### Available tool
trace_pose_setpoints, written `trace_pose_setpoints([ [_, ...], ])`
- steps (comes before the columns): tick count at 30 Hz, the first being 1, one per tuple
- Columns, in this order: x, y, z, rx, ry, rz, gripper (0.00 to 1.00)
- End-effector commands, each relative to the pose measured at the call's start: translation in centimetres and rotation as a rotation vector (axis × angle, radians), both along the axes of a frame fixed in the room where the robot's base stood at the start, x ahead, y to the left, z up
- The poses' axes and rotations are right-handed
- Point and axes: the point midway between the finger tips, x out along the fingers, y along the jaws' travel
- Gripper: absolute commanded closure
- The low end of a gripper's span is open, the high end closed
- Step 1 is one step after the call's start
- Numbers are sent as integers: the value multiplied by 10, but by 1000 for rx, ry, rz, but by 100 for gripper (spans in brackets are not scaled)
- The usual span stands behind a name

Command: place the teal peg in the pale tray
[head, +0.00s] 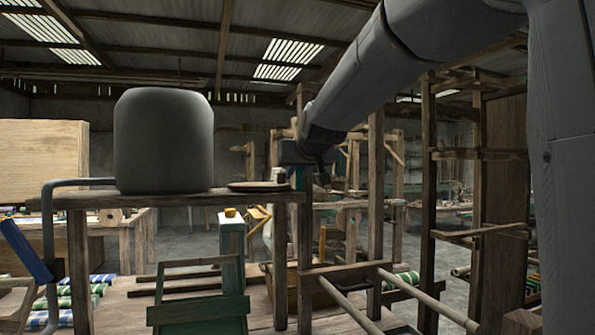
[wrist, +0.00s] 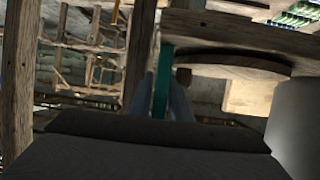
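The teal peg (wrist: 162,82) stands out between the two fingers of my gripper (wrist: 164,100) in the wrist view. The fingers lie close on both its sides, and it looks gripped. In the head view the peg (head: 298,179) is a small teal patch below my dark gripper (head: 311,176), by the right end of the wooden shelf. A low round dish (head: 257,187), which may be the pale tray, lies on the shelf left of the gripper. It also shows in the wrist view (wrist: 230,64), which looks upside down. Its inside is hidden.
A large grey rounded canister (head: 164,140) stands on the shelf (head: 100,200) left of the dish. A small pale-and-dark cup-like object (head: 278,175) stands between dish and gripper. Wooden posts (head: 376,200) rise right of the gripper. A bent metal pipe (head: 48,240) rises at left.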

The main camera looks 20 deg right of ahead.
Motion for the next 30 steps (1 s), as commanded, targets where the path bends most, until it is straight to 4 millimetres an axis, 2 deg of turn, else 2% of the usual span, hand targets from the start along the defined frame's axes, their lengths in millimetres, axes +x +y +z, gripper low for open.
trace_pose_setpoints([
  [3,0,0,0,0,0,0,84],
  [6,0,0,0,0,0,0,100],
  [19,0,0,3,0,0,0,100],
  [30,-1,0,22,1,0,0,100],
])
